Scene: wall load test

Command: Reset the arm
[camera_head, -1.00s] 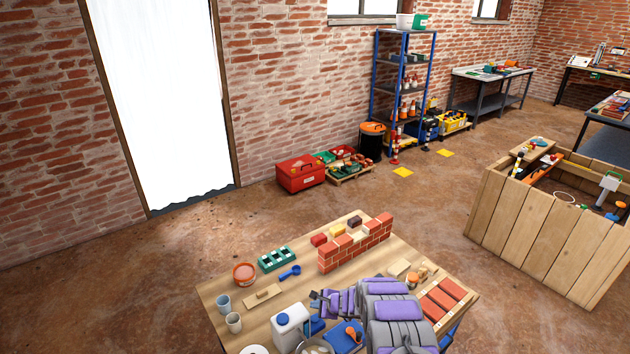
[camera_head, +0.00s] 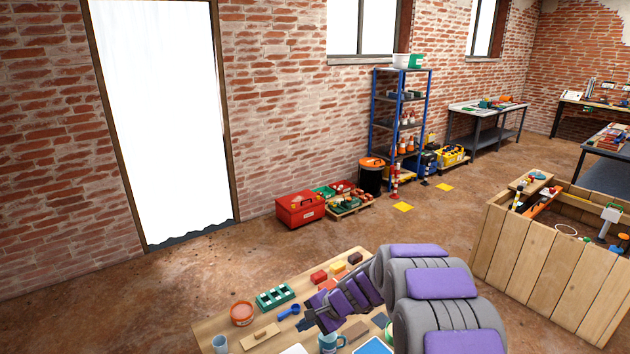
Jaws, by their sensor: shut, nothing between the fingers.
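My arm with purple pads reaches in from the lower right over the wooden work table (camera_head: 212,326). My gripper (camera_head: 309,319) is dark and small at the arm's far end. It is shut and empty, above the table beside the blue scoop (camera_head: 289,311). The arm hides most of the small brick wall and the right part of the table.
On the table are a green tray (camera_head: 275,297), an orange-rimmed tub (camera_head: 241,313), a wooden float (camera_head: 259,336), loose blocks (camera_head: 337,268) and cups (camera_head: 220,345). A wooden crate (camera_head: 541,263) stands right. Floor between table and red toolbox (camera_head: 301,208) is clear.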

